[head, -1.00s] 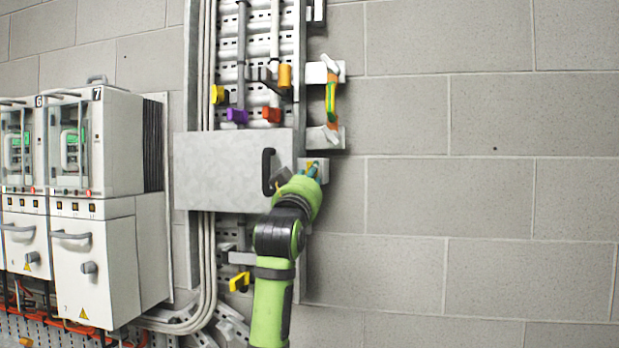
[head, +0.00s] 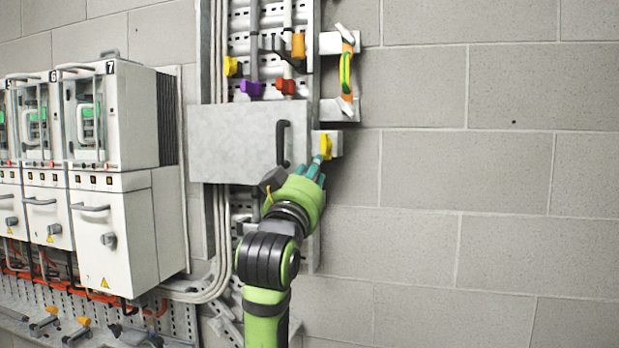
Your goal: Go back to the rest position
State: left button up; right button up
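My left gripper (head: 318,170), at the end of a green and black arm, is in front of the wall panel. Its teal fingers look a little apart, with nothing visible between them. They are just below a yellow handle (head: 326,147) on a small light grey box (head: 336,145). The fingertips overlap the handle's lower end in the picture; I cannot tell if they touch. My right gripper is not in view.
A grey metal box with a black handle (head: 235,145) is left of the gripper. White drive cabinets (head: 110,225) stand at the left. Yellow (head: 232,66), purple (head: 251,88) and orange (head: 298,46) parts sit higher up. The block wall (head: 480,180) at the right is bare.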

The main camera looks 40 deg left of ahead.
pick_arm(q)
jog(key=shift+s+d+f, duration=0.25)
jog(key=shift+s, duration=0.25)
